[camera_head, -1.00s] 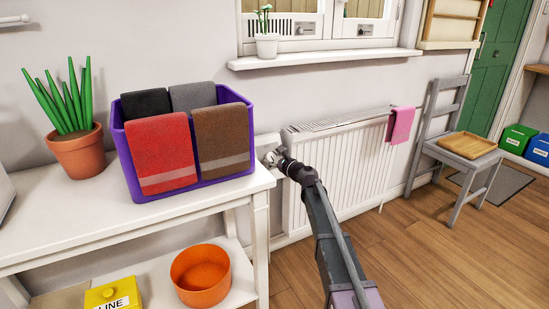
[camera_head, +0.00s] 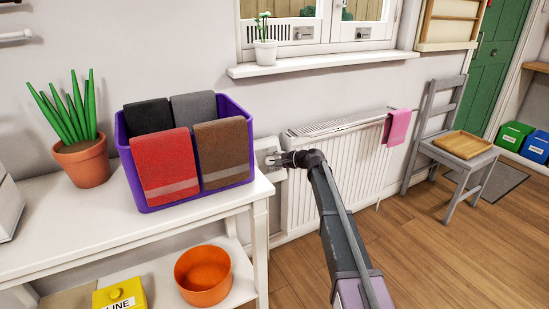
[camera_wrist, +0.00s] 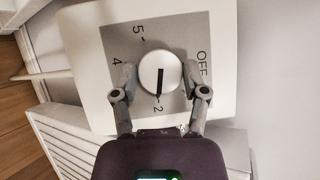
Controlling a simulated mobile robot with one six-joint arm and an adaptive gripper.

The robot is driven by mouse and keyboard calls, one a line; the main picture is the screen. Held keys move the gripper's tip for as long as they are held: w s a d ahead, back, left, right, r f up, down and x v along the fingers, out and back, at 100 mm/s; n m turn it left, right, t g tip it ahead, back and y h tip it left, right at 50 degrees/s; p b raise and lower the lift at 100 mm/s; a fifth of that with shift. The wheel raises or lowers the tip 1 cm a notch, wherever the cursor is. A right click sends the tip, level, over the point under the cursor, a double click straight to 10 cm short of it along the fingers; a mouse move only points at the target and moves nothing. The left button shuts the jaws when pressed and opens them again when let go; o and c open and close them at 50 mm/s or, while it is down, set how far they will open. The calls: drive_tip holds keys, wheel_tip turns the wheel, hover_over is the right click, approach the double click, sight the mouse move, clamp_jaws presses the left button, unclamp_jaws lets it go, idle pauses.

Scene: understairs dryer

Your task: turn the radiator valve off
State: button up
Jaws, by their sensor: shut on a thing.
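The radiator valve knob (camera_wrist: 160,70) is round and white with a black pointer line. It sits on a grey dial face (camera_wrist: 180,35) on a white plate marked 2, 4, 5 and OFF. The pointer line points at the 2; the 3 does not show, and a finger covers part of the dial. My gripper (camera_wrist: 159,75) is shut on the knob, one finger on each side. In the head view my gripper (camera_head: 274,160) reaches the plate on the wall, left of the white radiator (camera_head: 345,170), and hides most of the knob.
A white table (camera_head: 60,235) stands close on the left, with a purple bin (camera_head: 128,170) of folded towels and a potted plant (camera_head: 82,162). A pink cloth (camera_head: 397,126) hangs on the radiator. A grey chair (camera_head: 450,125) stands right. The floor between is clear.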

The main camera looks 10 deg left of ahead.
drive_tip(key=shift+w+r+n+g+h+p, duration=0.15)
drive_tip(key=shift+n+g+h+p, duration=0.1)
drive_tip(key=shift+n+p, duration=0.35)
drive_tip(key=shift+w+n+g+h+p, duration=0.15)
drive_tip(key=shift+n+h+p, duration=0.1)
drive_tip(key=shift+n, duration=0.55)
drive_tip(key=o, duration=1.1)
drive_tip(key=shift+o, duration=0.2)
drive_tip(key=shift+s, duration=0.15)
